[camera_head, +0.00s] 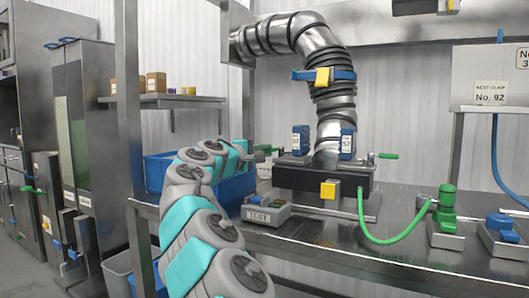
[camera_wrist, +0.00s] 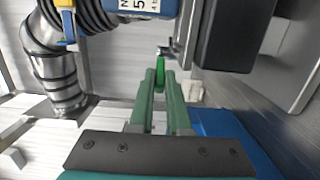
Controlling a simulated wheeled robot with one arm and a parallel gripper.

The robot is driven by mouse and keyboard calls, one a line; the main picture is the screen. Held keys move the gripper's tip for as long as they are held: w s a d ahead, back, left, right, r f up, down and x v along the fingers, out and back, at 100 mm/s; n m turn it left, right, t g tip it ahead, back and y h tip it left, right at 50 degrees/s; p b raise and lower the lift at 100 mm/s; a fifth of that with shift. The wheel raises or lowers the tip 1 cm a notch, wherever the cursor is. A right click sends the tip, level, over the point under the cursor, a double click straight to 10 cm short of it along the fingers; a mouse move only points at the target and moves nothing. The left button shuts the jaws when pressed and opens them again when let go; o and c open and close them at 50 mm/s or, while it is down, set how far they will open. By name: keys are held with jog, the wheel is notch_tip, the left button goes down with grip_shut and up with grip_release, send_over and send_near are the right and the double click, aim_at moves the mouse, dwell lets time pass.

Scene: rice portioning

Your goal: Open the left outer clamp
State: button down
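The left outer clamp shows in the wrist view as a green handle (camera_wrist: 160,63) beside a metal bracket on the dark box's side. My gripper (camera_wrist: 160,76) has its two green fingers on either side of this handle, with no clear gap, so it looks shut on it. In the head view my arm reaches to the left end of the dark box (camera_head: 300,178), and the handle there is mostly hidden by the gripper. The right outer clamp (camera_head: 388,155) shows its green handle pointing outward to the right. Two blue labelled blocks (camera_head: 347,143) flank the pipe.
A ribbed metal pipe (camera_head: 328,108) rises from the box. A grey TEST unit (camera_head: 267,213) stands in front of it on the metal bench (camera_head: 330,250). A blue bin (camera_head: 160,168) is behind my arm. A green hose (camera_head: 385,240) runs to a green fitting (camera_head: 446,207) at right.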

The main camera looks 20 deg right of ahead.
aim_at(276, 150)
jog(key=shift+s+n+t, duration=0.2)
jog(key=shift+n+t, duration=0.1)
jog(key=shift+t, duration=0.1)
dwell(0.4)
jog(key=shift+s+d+f+y+b, duration=0.1)
jog(key=shift+f+y+b, duration=0.05)
jog(key=shift+y+b, duration=0.2)
jog(key=shift+s+d+n+t+y, duration=0.2)
jog(key=shift+s+n+t+y, duration=0.25)
jog(key=shift+n+t+y, duration=0.55)
jog(key=shift+s+d+r+n+t+y+p, duration=0.15)
jog(key=shift+s+d+n+t+y+p, duration=0.1)
jog(key=shift+n+t+y+p, duration=0.35)
jog(key=shift+s+d+r+n+t+y+p, duration=0.1)
jog(key=shift+s+n+t+y+p, duration=0.15)
jog(key=shift+n+t+y+p, duration=0.35)
jog(key=shift+s+d+f+n+t+y+p, duration=0.25)
jog(key=shift+n+t+y+p, duration=0.25)
jog(key=shift+t+y+p, duration=0.25)
jog(key=c, duration=1.2)
grip_release()
jog(key=shift+o, duration=0.2)
jog(key=shift+r, duration=0.1)
